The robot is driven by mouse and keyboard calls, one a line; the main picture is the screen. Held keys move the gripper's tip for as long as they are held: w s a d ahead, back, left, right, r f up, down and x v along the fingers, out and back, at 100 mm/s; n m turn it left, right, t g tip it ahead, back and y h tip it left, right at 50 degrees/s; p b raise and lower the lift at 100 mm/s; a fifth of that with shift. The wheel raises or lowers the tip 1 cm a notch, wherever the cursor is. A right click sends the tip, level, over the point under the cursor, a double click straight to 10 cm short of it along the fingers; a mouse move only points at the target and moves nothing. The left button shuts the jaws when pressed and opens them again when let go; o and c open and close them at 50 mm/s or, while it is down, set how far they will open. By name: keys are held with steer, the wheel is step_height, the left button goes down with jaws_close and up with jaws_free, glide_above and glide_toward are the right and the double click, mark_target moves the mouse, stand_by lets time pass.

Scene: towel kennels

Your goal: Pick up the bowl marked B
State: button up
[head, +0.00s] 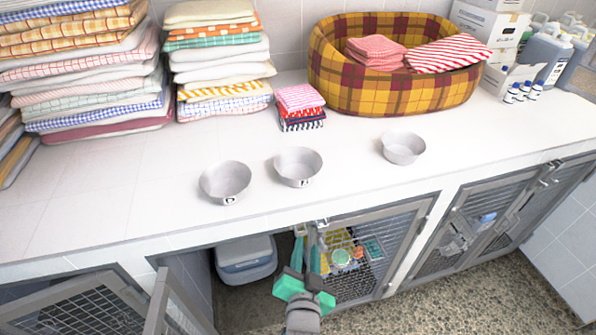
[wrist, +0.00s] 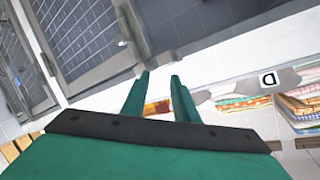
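Three grey bowls stand upright and apart on the white counter in the head view: a left bowl (head: 225,180), a middle bowl (head: 298,166) and a right bowl (head: 403,147). The left bowl carries a small mark that looks like D. The middle bowl's mark is too small to read, and no mark shows on the right one. In the wrist view a bowl marked D (wrist: 285,78) is at the right. My gripper (head: 306,237), with green fingers, is in front of the counter edge, below the middle bowl in the picture. It is open and empty in the wrist view (wrist: 160,78).
Folded towel stacks (head: 90,75) and a plaid pet bed (head: 395,90) stand along the counter's back. Small bottles (head: 523,92) are at the right. Below the counter (head: 130,215) are mesh kennel doors (head: 375,245), some ajar. The counter around the bowls is clear.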

steer(key=w+d+r+m, duration=0.1)
steer(key=w+r, duration=0.3)
steer(key=r, duration=0.3)
steer(key=w+d+r+m, duration=0.1)
steer(key=w+d+r, duration=0.1)
steer(key=w+r, duration=0.35)
steer(key=shift+h, duration=0.3)
steer(key=shift+r+x, duration=0.2)
steer(key=shift+x, duration=2)
steer(key=shift+r+x, duration=0.2)
steer(key=shift+x, duration=1.95)
steer(key=shift+a, duration=0.15)
jaws_close()
